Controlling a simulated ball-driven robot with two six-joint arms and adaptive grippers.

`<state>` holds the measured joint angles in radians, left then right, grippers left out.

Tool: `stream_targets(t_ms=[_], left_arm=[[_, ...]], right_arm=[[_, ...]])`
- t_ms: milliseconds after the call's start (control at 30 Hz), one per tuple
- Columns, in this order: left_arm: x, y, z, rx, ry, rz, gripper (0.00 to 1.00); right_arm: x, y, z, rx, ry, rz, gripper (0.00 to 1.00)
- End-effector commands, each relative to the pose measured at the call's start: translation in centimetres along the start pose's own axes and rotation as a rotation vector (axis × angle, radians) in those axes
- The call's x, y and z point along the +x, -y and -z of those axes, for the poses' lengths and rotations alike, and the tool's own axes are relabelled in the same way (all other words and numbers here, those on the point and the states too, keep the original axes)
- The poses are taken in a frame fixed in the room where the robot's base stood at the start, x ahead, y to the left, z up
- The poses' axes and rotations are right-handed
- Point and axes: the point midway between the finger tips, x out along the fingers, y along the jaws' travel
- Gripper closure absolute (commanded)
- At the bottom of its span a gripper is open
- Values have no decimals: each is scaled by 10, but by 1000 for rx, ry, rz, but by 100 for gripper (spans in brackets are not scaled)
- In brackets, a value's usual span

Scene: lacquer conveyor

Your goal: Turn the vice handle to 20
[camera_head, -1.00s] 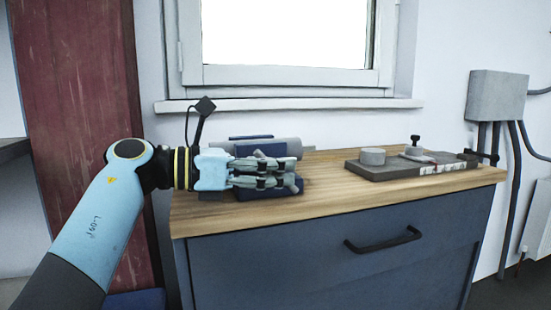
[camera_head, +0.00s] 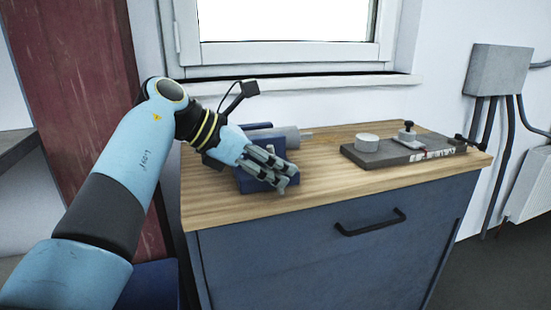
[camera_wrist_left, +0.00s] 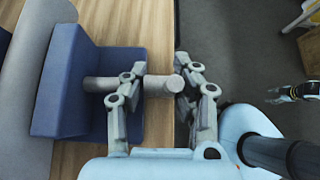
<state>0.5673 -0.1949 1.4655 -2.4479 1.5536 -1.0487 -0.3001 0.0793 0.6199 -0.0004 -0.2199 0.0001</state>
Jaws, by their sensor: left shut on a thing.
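The vice has a dark blue body (camera_head: 248,180) with a grey cylindrical part (camera_head: 283,138) and stands on the left part of the wooden worktop. In the left wrist view its blue jaw block (camera_wrist_left: 85,90) is at the left, and a grey round bar, the handle part (camera_wrist_left: 158,86), sticks out to the right. My left gripper (camera_head: 282,180) reaches over the vice's front side, tilted down to the right. In the left wrist view its fingers (camera_wrist_left: 158,92) are shut on the grey bar. No scale or number is readable. My right gripper (camera_wrist_left: 297,92) shows only partly at the right edge.
A grey slab (camera_head: 400,152) with a round pale disc (camera_head: 367,142) and a black-knobbed clamp (camera_head: 408,132) lies on the right of the worktop (camera_head: 320,180). The worktop between vice and slab is clear. A window sill (camera_head: 340,88) runs behind.

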Motion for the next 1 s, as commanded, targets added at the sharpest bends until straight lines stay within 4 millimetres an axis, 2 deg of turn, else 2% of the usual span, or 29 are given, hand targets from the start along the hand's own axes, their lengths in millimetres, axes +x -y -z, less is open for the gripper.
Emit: stream_targets(t_ms=[367,400,567,867,1000], left_arm=[[-1,-2,-1,4,-2,-6,100],[-1,-2,-1,4,-2,-6,68],[-1,-1,-1,3,-2,-4,48],[-3,-1,0,2,-3,-3,48],[-20,-1,0,2,-3,-5,48]], right_arm=[[0,0,0,0,0,0,56],[0,0,0,0,0,0,56],[0,0,0,0,0,0,56],[0,-2,0,0,-1,-2,56],[0,-2,0,0,-1,-2,56]])
